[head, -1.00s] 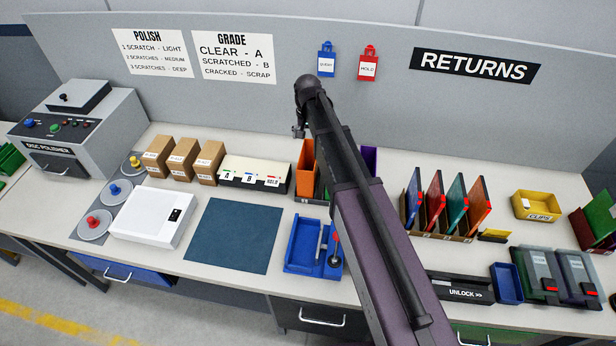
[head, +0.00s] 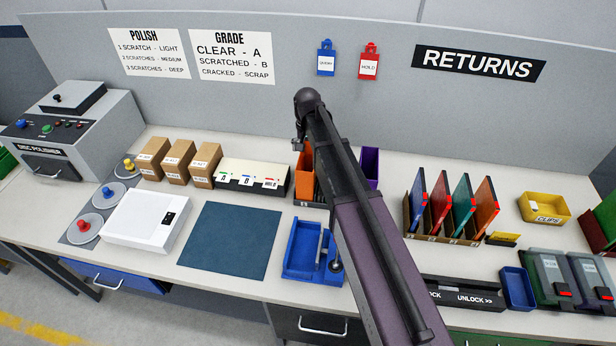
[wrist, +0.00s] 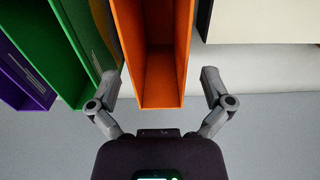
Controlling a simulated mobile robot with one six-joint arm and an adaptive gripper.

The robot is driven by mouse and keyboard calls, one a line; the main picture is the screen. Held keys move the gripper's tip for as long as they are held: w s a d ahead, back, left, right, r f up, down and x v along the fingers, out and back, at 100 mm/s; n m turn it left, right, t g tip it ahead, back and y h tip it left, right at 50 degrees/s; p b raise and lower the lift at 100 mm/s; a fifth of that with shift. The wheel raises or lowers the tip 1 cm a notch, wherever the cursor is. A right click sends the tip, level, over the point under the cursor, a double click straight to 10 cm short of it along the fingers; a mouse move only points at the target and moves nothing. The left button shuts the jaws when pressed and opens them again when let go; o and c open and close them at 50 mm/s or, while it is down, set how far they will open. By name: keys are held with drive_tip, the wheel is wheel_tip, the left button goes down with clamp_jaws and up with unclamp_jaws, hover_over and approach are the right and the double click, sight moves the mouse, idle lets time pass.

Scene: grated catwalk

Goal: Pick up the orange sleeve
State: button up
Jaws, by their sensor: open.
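The orange sleeve (head: 305,177) stands upright in a dark rack behind the blue tray, partly hidden by my arm in the head view. In the wrist view the orange sleeve (wrist: 151,75) is an open-topped, hollow box shape in the middle. My gripper (wrist: 160,85) is open, with one finger on each side of the sleeve's near end. There is a gap on the right and a smaller one on the left; no contact is clear. In the head view my gripper is mostly hidden behind my arm.
A green sleeve (wrist: 62,50) stands close left of the orange one in the wrist view, near my left finger, with a purple sleeve (wrist: 22,70) beyond. In the head view, a cream card box (head: 252,177) and a blue tray (head: 300,272) are nearby.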

drive_tip(key=shift+d+f+b, duration=0.15)
drive_tip(key=shift+f+b, duration=2.45)
drive_tip(key=shift+b, duration=0.05)
drive_tip(key=c, duration=0.8)
